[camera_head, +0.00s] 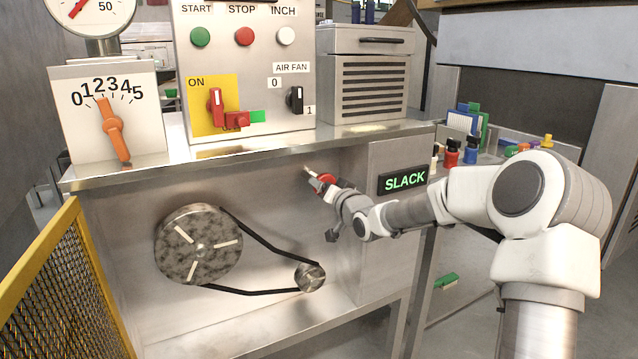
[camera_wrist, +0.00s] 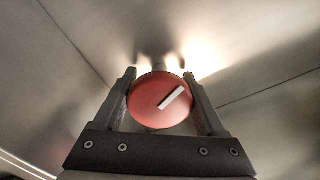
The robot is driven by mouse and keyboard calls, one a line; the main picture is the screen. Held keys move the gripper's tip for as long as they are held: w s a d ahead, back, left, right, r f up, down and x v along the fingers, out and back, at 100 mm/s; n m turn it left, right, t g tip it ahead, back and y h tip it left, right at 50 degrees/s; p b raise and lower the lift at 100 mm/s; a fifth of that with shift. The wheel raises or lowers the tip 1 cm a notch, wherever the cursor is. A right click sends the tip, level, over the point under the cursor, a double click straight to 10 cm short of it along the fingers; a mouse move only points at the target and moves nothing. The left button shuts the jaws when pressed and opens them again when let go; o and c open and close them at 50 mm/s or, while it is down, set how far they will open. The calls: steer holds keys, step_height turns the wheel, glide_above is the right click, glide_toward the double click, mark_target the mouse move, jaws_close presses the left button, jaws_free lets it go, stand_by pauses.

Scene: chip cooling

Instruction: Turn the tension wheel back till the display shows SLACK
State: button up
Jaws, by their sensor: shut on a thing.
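The tension wheel (camera_wrist: 158,104) is a red round knob with a white pointer mark, seen close up in the wrist view. My gripper (camera_wrist: 162,95) is shut on it, one finger on each side of its rim. In the head view the red wheel (camera_head: 319,184) shows partly behind my gripper (camera_head: 328,182), inside the open bay under the counter. The display (camera_head: 404,180) on the panel to the right of the wheel reads SLACK in green letters. The belt (camera_head: 262,240) runs between a large mottled pulley (camera_head: 188,255) and a small pulley (camera_head: 310,277).
A yellow mesh guard (camera_head: 55,280) stands at the front left. The control box (camera_head: 255,85) with START, STOP and INCH buttons stands on the counter (camera_head: 290,141) above. A dial with an orange pointer (camera_head: 115,130) is at left. Small bottles (camera_head: 470,150) stand at right.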

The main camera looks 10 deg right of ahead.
steer(key=o, duration=1.3)
steer(key=p+v, duration=0.3)
steer(key=v, duration=1.4)
steer(key=shift+s+p, duration=0.25)
steer(key=shift+p, duration=0.1)
